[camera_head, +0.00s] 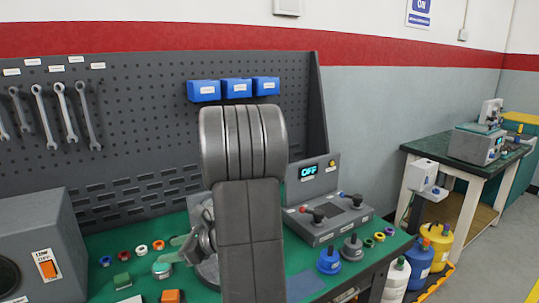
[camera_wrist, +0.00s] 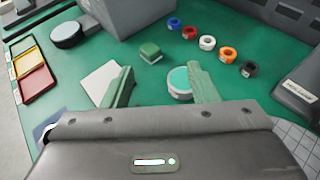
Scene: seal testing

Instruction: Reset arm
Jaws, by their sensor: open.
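My arm stands upright in the middle of the head view, in front of the workbench, and hides part of the green bench top (camera_head: 105,270). My gripper (camera_wrist: 158,78) shows in the wrist view with its two green fingers spread apart and nothing held between them. A round grey piece with a teal top (camera_wrist: 179,82) lies on the bench by the right finger; I cannot tell whether they touch. It also shows in the head view (camera_head: 162,270). A small green block (camera_wrist: 150,51) lies beyond the fingers. A white card (camera_wrist: 100,82) lies by the left finger.
Several coloured rings (camera_wrist: 207,42) lie in a row on the bench. A testing machine with an "OFF" display (camera_head: 325,205) stands right of my arm. A grey box with an orange switch (camera_head: 38,245) stands at left. Red, yellow and green trays (camera_wrist: 34,58) lie at the wrist view's left.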

